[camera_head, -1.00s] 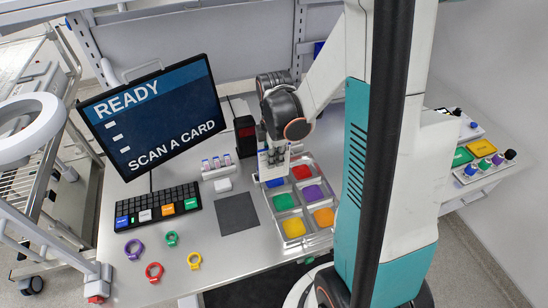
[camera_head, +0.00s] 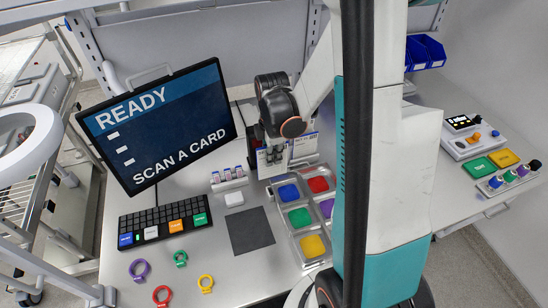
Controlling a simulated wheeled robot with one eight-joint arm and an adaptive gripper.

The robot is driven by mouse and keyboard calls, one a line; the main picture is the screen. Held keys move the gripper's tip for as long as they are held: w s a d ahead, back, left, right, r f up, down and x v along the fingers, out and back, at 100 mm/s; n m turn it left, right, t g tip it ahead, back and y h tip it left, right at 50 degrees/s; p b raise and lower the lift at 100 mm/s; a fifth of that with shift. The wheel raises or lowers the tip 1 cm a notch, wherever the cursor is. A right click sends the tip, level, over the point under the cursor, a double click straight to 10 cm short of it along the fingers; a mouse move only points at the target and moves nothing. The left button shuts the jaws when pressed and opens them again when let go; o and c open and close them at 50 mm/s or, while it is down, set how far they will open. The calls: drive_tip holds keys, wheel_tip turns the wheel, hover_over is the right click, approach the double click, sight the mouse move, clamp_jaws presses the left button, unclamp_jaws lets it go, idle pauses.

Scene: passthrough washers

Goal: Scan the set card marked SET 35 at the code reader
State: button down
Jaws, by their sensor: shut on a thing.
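My gripper (camera_head: 277,154) is shut on a white card (camera_head: 304,146) with blue and red marks. The card shows on both sides of the fingers, above the back of the table. Its print is too small to read surely. A dark box (camera_head: 246,138), which looks like the code reader, stands just left of and behind the gripper and is partly hidden by it. I cannot tell whether the card touches it. The screen (camera_head: 160,122) reads READY and SCAN A CARD.
A clear tray (camera_head: 272,207) with several coloured blocks stands in front of the gripper, partly behind my arm. A grey mat (camera_head: 251,231), keyboard (camera_head: 165,224), small vial rack (camera_head: 229,180) and several coloured rings (camera_head: 139,270) lie left. A control box (camera_head: 474,139) sits far right.

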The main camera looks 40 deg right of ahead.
drive_tip(key=w+d+f+b, duration=0.1)
drive_tip(key=w+f+b, duration=0.2)
drive_tip(key=f, duration=0.3)
drive_tip(key=shift+w, duration=0.25)
drive_tip(key=shift+f, duration=0.1)
